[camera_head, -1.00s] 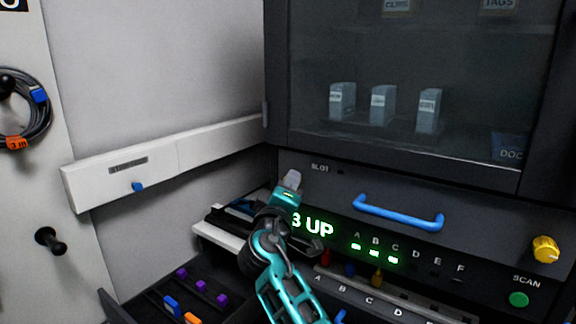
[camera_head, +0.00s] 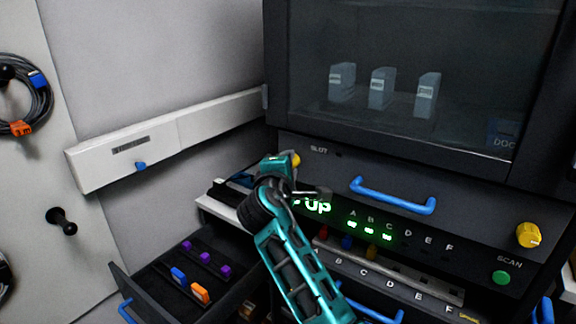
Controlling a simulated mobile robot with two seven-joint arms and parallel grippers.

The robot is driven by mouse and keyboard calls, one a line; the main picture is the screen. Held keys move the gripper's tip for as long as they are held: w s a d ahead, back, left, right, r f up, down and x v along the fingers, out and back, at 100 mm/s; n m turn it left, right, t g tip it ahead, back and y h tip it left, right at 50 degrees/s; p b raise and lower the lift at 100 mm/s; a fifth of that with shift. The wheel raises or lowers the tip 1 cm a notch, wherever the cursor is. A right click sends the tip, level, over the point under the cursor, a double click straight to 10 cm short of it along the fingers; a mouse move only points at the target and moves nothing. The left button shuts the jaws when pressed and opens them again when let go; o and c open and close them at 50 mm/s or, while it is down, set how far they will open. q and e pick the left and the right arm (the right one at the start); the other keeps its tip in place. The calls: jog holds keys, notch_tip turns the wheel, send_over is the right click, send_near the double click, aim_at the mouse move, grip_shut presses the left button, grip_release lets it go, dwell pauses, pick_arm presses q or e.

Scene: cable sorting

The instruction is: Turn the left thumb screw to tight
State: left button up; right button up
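The left thumb screw (camera_head: 296,160) shows as a small patch of yellow at the upper left of the dark console front. My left gripper (camera_head: 285,162), on a teal arm from the bottom of the view, is at this screw and covers most of it. Whether its fingers touch or close on the screw is hidden. The right thumb screw (camera_head: 528,235) is a yellow knob with a mark, in clear view at the right of the console. My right gripper is not in view.
A blue handle (camera_head: 393,196) spans the console between the screws. Below are a lit green display (camera_head: 318,207) and a green scan button (camera_head: 501,277). An open drawer (camera_head: 150,285) with purple, blue and orange connectors is at lower left. A white trunking (camera_head: 110,160) runs along the wall.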

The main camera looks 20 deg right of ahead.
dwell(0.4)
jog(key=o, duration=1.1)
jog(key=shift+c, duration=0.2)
